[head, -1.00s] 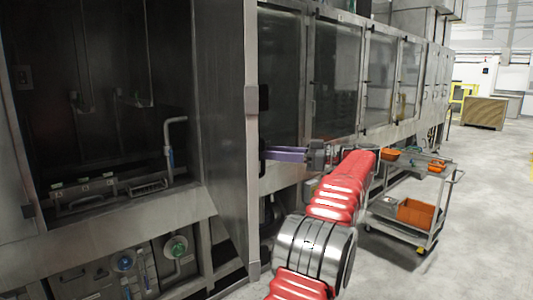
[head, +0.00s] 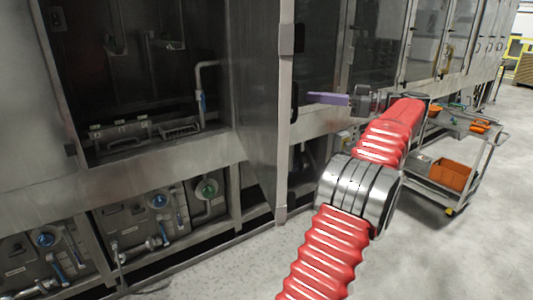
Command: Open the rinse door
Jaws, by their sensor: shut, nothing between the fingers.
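A tall steel door panel (head: 255,95) stands swung out at the right side of a dark open bay (head: 130,70); I cannot read a label that says it is the rinse door. Black fittings, perhaps a handle (head: 299,38), show along its outer edge post (head: 284,130). My gripper (head: 309,98) has purple fingers pointing left and is shut and empty. Its tips appear just right of the edge post, on the far side of the panel in the picture. I cannot tell whether they touch it. My red arm reaches up from the bottom.
More glass doors (head: 380,40) line the machine to the right. Valves and pipes (head: 160,215) sit below the open bay. A cart (head: 485,165) with an orange bin (head: 452,173) stands close right of my arm. The floor (head: 420,265) in front is clear.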

